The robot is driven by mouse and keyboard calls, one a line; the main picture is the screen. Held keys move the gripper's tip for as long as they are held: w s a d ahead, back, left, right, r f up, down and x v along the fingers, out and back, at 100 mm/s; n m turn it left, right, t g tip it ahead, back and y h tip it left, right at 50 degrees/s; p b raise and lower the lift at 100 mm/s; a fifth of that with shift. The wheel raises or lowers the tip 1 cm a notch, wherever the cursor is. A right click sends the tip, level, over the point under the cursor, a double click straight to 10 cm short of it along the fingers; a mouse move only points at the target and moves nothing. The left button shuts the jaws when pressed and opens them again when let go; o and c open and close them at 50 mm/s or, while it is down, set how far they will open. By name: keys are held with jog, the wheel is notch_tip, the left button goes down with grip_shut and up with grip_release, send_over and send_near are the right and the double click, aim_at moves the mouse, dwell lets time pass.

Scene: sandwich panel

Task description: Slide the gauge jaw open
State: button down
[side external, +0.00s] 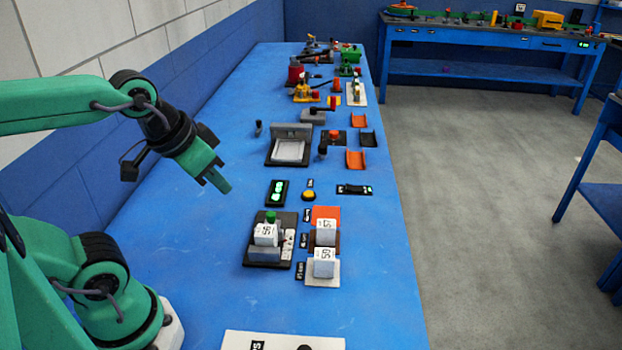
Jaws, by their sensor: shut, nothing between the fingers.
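My gripper (222,184) is shut and empty. It hangs in the air over the left part of the blue table, up and left of the gauge-like fixture, and touches nothing. The fixture has a dark base (284,218), grey blocks (264,253) and a green knob (270,216). A white labelled cube (265,234) sits among its grey parts. I cannot tell which grey part is the sliding jaw, nor whether it is apart from the cube. A display (278,193) with green digits lies behind the fixture.
Labelled cubes (326,231) (324,263) stand on pads right of the fixture. A yellow button (309,196) and black strip (354,190) lie behind. A white panel (282,341) lies in front. The blue table (190,215) is clear left of the fixture.

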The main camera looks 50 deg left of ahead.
jog(key=c, duration=1.5)
grip_release()
jog(key=shift+w, duration=0.15)
jog(key=shift+c, duration=0.2)
jog(key=n+g, duration=0.5)
jog(key=n, duration=1.2)
send_over(271, 214)
notch_tip(271, 214, down, 13)
jog(key=shift+f, duration=0.2)
jog(key=shift+a+f+n+g, duration=0.15)
jog(key=shift+f+n+g, duration=0.2)
jog(key=shift+n, duration=0.15)
jog(key=shift+f, duration=0.1)
jog(key=shift+f, duration=3.8)
